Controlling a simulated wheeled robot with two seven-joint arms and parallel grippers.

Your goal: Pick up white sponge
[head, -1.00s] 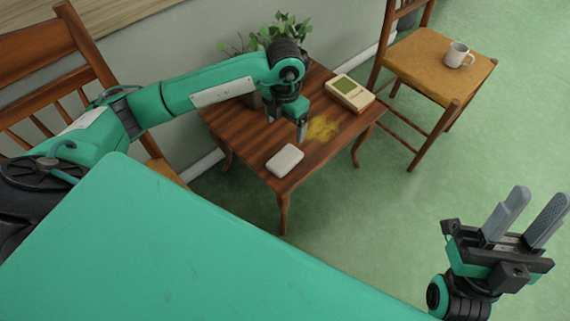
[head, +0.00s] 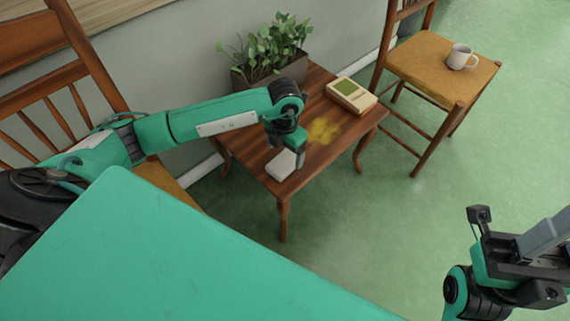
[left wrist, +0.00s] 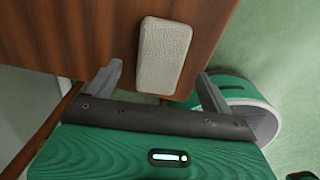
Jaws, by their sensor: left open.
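The white sponge (head: 281,166) lies flat near the front left part of the small wooden table (head: 310,168). My left gripper (head: 285,155) is just above and behind the sponge, pointing down, and partly covers it in the head view. In the left wrist view the sponge (left wrist: 164,52) shows whole, as a pale textured block. Its lower end appears between the two spread fingers of my open, empty left gripper (left wrist: 160,82). Whether the fingers touch it I cannot tell. My right gripper (head: 550,235) is at the right edge, away from the table, its fingertips cut off.
A yellow stain (head: 323,130) marks the tabletop behind the sponge. A chair (head: 440,70) with a mug (head: 461,57) is right; another chair (head: 55,75) is left. The floor at front right is clear.

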